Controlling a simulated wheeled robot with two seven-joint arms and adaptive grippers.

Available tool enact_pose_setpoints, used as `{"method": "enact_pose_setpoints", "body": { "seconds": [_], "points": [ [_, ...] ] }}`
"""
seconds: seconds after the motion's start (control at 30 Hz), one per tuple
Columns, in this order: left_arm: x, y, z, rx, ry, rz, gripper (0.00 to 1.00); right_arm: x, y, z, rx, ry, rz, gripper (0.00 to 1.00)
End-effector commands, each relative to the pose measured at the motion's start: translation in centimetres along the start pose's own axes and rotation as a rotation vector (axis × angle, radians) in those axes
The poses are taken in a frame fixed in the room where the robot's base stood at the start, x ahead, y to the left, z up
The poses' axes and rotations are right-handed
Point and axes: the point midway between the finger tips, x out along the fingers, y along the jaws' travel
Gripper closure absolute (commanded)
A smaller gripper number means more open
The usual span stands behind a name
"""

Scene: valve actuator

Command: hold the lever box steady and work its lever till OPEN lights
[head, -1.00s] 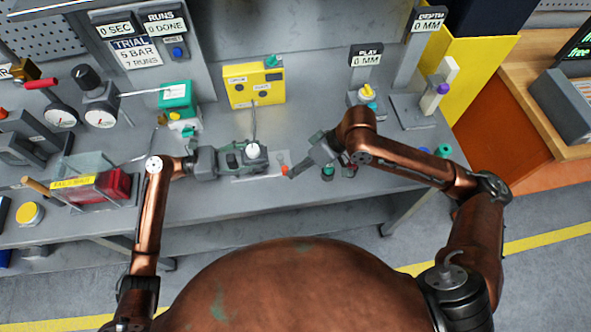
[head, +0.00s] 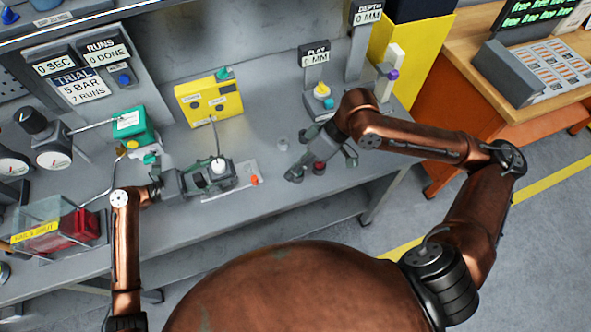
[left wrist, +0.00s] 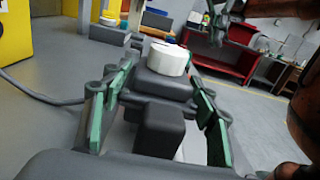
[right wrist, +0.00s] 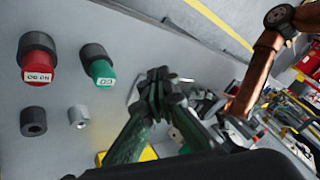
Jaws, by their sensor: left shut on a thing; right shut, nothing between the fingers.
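The grey lever box (head: 222,180) sits on the bench with a white round cap (head: 217,165) on top. My left gripper (head: 190,182) is shut on the box from its left side; in the left wrist view the box (left wrist: 165,88) lies between the green finger pads (left wrist: 163,100). An orange-red tip (head: 254,181), perhaps the lever's end, shows just right of the box. My right gripper (head: 293,175) is shut and empty, to the right of that tip and apart from it; its closed fingers (right wrist: 158,78) show in the right wrist view. The yellow box (head: 209,100) behind has labels too small to read.
A cable (head: 215,138) runs between the yellow box and the lever box. A green-topped device (head: 134,124) stands left, a clear bin with red contents (head: 75,228) farther left.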

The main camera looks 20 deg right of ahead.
Motion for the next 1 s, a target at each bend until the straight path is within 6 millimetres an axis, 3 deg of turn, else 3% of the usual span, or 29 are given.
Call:
{"method": "enact_pose_setpoints", "body": {
  "seconds": [0.27,0.7,1.0],
  "points": [
    [-0.1,-0.1,-0.6,-0.005,0.009,0.000,0.95,-1.6,0.0,-0.1,0.020,0.000,-0.010,1.00],
    [-0.1,-0.1,-0.5,-0.005,0.008,0.000,0.95,-0.4,8.4,-3.9,0.304,-0.050,-0.286,1.00],
    [-0.1,-0.1,-0.5,-0.005,0.008,0.000,0.95,1.8,11.1,-4.8,0.447,-0.097,-0.579,1.00]
  ]
}}
